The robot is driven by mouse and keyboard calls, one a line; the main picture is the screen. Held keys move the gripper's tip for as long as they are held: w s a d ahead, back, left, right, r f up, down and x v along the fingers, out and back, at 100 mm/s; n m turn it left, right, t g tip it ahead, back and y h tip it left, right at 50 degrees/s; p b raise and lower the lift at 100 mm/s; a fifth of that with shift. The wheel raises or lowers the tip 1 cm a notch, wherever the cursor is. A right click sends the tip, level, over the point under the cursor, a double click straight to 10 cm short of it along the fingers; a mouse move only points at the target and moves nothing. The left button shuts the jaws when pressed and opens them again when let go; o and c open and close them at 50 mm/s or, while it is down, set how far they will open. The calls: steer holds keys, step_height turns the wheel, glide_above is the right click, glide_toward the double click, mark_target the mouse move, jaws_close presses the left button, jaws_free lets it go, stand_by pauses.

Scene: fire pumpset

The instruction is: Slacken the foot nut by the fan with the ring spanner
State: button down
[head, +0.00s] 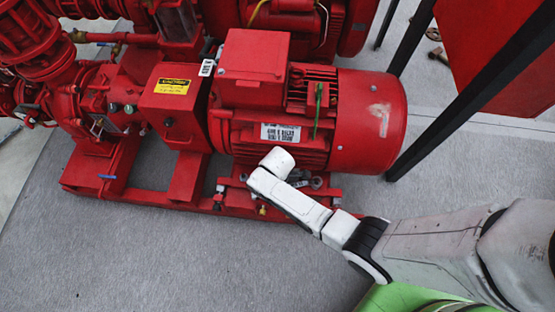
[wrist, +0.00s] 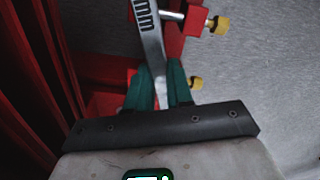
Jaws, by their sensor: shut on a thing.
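The red motor (head: 262,118) lies on a red base frame, its rounded fan cover (head: 372,122) at the right end. In the wrist view, my gripper (wrist: 160,82) has its green fingers shut on a grey metal tool, apparently the ring spanner (wrist: 149,32), by its handle. The spanner runs up out of the top of the picture, so its ring end and the foot nut are not seen there. In the head view my white arm reaches low beside the motor foot and hides the gripper. Small metal parts (head: 316,183) show by the foot; I cannot tell which is the nut.
Two bolts with yellow ends, an upper one (wrist: 218,25) and a lower one (wrist: 195,83), stick out near the spanner. Black posts (head: 408,120) and a red panel (head: 495,50) stand at the right. The grey floor (head: 170,255) in front is clear.

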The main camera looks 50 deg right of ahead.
steer(key=shift+f+b, duration=1)
steer(key=shift+f, duration=0.25)
steer(key=shift+s+a+r+n+p, duration=0.1)
steer(key=shift+s+a+n+p, duration=0.25)
steer(key=shift+s+n+p, duration=0.85)
steer(key=shift+s+a+f+n+p, duration=0.1)
steer(key=shift+s+a+n+p, duration=0.3)
steer(key=shift+s+n+p, duration=0.7)
steer(key=shift+s+a+r+n+p, duration=0.1)
steer(key=shift+s+a+n+p, duration=0.25)
steer(key=shift+s+n+p, duration=0.8)
steer(key=s+d+n+p, duration=0.2)
steer(key=s+n, duration=0.3)
steer(key=s, duration=0.3)
steer(key=shift+p, duration=0.35)
steer(key=shift+n, duration=0.25)
